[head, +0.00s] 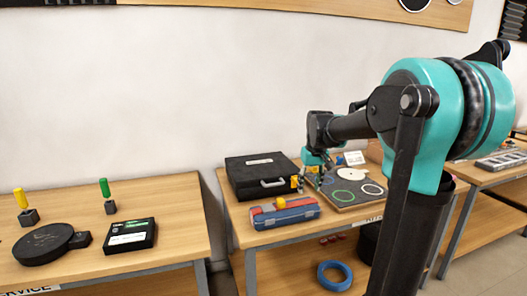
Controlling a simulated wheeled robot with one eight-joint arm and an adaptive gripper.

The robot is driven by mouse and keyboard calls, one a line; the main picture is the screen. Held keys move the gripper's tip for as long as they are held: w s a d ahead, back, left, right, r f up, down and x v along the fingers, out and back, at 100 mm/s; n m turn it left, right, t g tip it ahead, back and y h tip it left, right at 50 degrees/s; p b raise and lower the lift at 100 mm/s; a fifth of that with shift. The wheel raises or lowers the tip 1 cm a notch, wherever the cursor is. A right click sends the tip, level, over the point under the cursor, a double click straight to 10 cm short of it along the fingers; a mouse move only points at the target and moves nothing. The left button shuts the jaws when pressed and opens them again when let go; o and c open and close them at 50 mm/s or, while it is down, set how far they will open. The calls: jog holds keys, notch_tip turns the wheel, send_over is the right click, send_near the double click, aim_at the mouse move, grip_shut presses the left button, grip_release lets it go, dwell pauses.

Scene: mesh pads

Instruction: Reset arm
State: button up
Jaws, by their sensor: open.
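My arm reaches from the right of the head view toward the middle table (245,231). My gripper (322,168) is at its far end, small in the picture, above that table near the mat with rings (338,203). It is open, and I see nothing held in it. Its fingertips are too small to make out clearly, and I cannot tell whether they touch anything.
A black case (259,174) and a red-and-blue box (286,213) stand left of my gripper. A blue ring (334,275) lies on the lower shelf. The left table (175,213) holds a black disc (42,243) and a black box (129,235). A gap separates these tables.

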jog(key=s+d+f+m+t, duration=0.1)
jog(key=s+f, duration=0.8)
jog(key=s, duration=0.3)
jog(key=s+d+f+m+t, duration=0.1)
jog(key=s+f, duration=0.8)
jog(key=s, duration=0.4)
jog(key=shift+d+m, duration=0.3)
jog(key=shift+m, duration=0.1)
jog(key=shift+f, duration=0.1)
